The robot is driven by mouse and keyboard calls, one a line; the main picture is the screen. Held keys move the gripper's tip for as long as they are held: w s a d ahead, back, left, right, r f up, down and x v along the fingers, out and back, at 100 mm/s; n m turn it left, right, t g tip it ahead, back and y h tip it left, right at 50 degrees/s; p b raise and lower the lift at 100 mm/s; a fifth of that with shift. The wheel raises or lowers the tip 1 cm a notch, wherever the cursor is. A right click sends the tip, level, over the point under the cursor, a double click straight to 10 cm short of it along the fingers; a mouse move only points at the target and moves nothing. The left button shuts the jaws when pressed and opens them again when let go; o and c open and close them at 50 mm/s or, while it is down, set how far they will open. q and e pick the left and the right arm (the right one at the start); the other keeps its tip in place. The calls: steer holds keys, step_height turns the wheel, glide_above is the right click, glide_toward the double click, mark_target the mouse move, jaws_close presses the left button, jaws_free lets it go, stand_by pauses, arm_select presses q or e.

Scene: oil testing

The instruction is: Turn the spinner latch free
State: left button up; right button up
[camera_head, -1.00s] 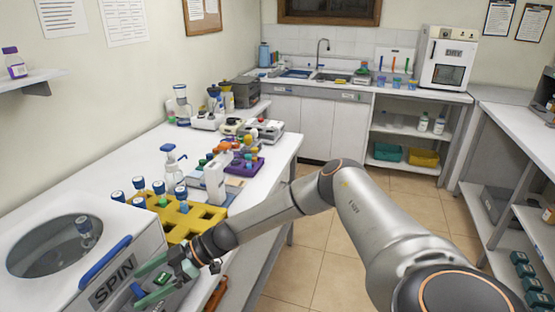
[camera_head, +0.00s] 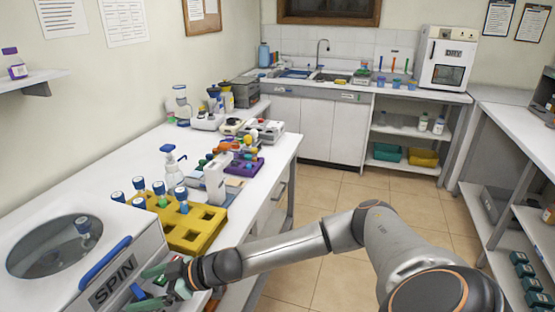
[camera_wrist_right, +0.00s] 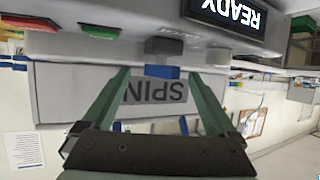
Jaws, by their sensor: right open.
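The spinner (camera_head: 122,240) is a white machine with a round window in its lid and a SPIN label, at the lower left of the head view. A small blue latch (camera_head: 137,291) shows on its front beside the label. In the right wrist view the blue latch (camera_wrist_right: 163,72) lies between the fingertips, below a dark grey block, with the SPIN label upside down. My right gripper (camera_head: 148,287) is open, its green fingers on either side of the latch; I cannot tell whether they touch it. The right gripper also shows in the wrist view (camera_wrist_right: 162,78). My left gripper is not in view.
A blue bar handle (camera_head: 105,262) runs along the lid's edge. A yellow rack (camera_head: 207,240) with blue-capped vials stands beside the spinner. The wrist view shows a READY display (camera_wrist_right: 228,14), a green button (camera_wrist_right: 99,30) and a red button (camera_wrist_right: 31,24). Floor right of the bench is clear.

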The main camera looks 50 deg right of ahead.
steer(key=shift+s+a+m+t+h, duration=0.15)
steer(key=shift+m+t+h, duration=0.15)
steer(key=shift+m+h, duration=0.2)
